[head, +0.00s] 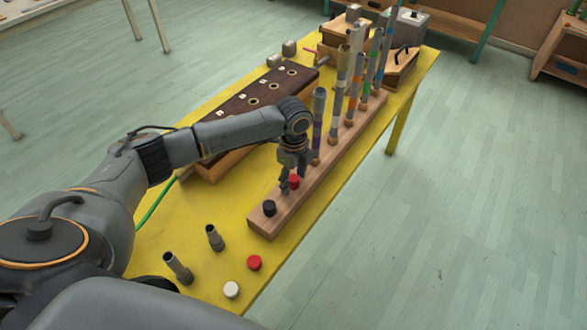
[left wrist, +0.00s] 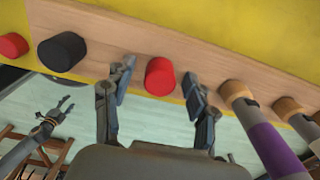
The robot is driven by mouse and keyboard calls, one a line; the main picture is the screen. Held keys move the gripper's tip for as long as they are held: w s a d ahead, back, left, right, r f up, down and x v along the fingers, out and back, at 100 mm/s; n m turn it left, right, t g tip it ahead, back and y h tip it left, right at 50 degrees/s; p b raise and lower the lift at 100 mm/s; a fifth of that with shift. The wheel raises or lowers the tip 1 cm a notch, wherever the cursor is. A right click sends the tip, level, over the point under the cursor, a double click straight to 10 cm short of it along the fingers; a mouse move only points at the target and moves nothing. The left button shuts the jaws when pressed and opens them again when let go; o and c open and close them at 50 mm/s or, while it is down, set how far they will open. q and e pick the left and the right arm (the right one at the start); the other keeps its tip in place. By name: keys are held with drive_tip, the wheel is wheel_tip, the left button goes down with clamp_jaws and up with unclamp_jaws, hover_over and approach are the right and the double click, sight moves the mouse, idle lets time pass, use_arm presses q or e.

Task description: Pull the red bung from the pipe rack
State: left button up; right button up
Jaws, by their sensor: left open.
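The pipe rack (head: 290,200) is a long wooden bar on the yellow table, with banded pipes standing in its far part. The red bung (head: 294,182) sits upright in the rack near its front end. A black bung (head: 269,208) sits nearer that end. My left gripper (head: 290,177) is over the rack at the red bung. In the left wrist view its open fingers (left wrist: 158,73) stand on either side of the red bung (left wrist: 160,77), with gaps on both sides. My right gripper (left wrist: 54,111) shows in the lower left there, open and empty, away from the rack.
A red cap (head: 254,262), a white cap (head: 232,289) and two short dark tubes (head: 215,238) stand on the table's near end. A purple-banded pipe (head: 318,124) is the nearest standing pipe. A dark-topped box (head: 240,108) lies left of the rack.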

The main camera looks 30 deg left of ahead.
sight(294, 178)
use_arm(q)
drive_tip(key=shift+f, duration=0.1)
clamp_jaws()
drive_tip(key=shift+r, duration=0.25)
drive_tip(key=shift+r+p, duration=1.2)
drive_tip(key=shift+p, duration=0.3)
drive_tip(key=shift+r, duration=0.1)
wheel_tip(294, 178, up, 3)
drive_tip(key=p, duration=0.4)
